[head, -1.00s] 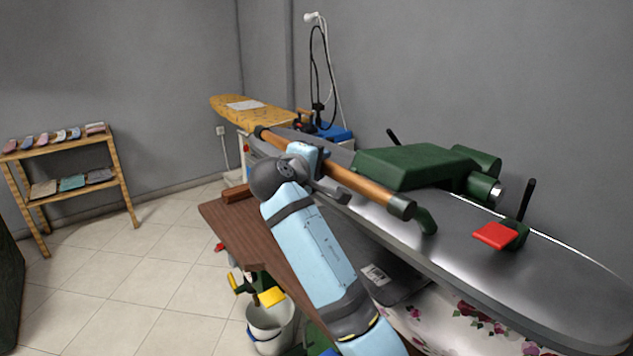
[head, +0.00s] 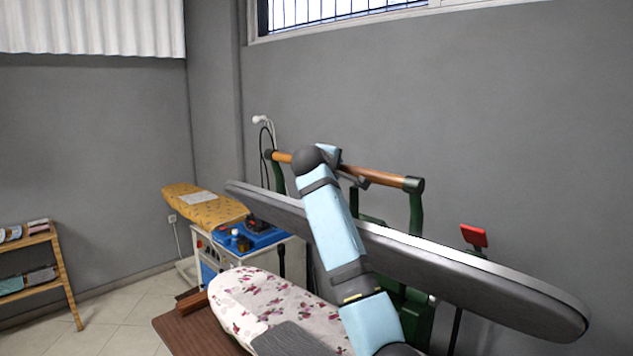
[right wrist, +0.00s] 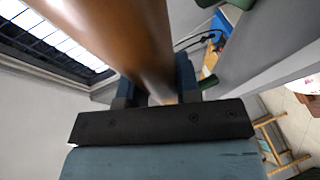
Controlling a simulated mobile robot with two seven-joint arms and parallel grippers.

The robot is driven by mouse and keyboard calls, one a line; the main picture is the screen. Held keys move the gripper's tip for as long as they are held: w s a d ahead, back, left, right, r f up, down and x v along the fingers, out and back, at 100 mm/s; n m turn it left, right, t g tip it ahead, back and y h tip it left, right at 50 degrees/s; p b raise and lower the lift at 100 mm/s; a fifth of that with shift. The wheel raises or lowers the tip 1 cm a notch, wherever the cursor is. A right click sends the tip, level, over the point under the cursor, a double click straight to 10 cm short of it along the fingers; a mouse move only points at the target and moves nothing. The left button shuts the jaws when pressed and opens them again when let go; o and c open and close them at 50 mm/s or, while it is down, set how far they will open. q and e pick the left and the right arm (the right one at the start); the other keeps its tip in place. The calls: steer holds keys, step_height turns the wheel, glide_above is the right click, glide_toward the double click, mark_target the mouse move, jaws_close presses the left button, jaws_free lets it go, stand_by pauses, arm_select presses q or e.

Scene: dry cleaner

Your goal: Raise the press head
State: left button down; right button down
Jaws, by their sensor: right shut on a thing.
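The press head (head: 470,288) is a long grey plate, tilted up on its green frame (head: 416,225), well above the lower board with a floral cover (head: 265,292). Its wooden handle bar (head: 382,177) runs across the top between two green arms. My right gripper (head: 335,160) is shut on this bar near its left part. In the right wrist view the brown bar (right wrist: 125,40) passes between the fingers (right wrist: 155,88). My right forearm hides the middle of the press head. My left gripper is not in view.
A grey folded cloth (head: 288,340) lies on the floral board. A brown wooden table (head: 185,335) is at the front. A yellow ironing board (head: 205,210) and a white cabinet with a blue top (head: 245,240) stand behind. A shelf (head: 45,260) is at left.

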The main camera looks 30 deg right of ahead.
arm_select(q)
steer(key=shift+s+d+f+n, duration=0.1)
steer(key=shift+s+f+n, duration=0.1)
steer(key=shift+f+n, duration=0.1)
arm_select(e)
steer(key=shift+w+d+r, duration=0.15)
steer(key=shift+d+r, duration=0.15)
steer(key=shift+d, duration=0.2)
steer(key=shift+w+d+r, duration=0.15)
steer(key=shift+d+r, duration=0.15)
steer(key=shift+d, duration=0.15)
steer(key=c, duration=1.2)
jaws_free()
steer(key=o, duration=0.4)
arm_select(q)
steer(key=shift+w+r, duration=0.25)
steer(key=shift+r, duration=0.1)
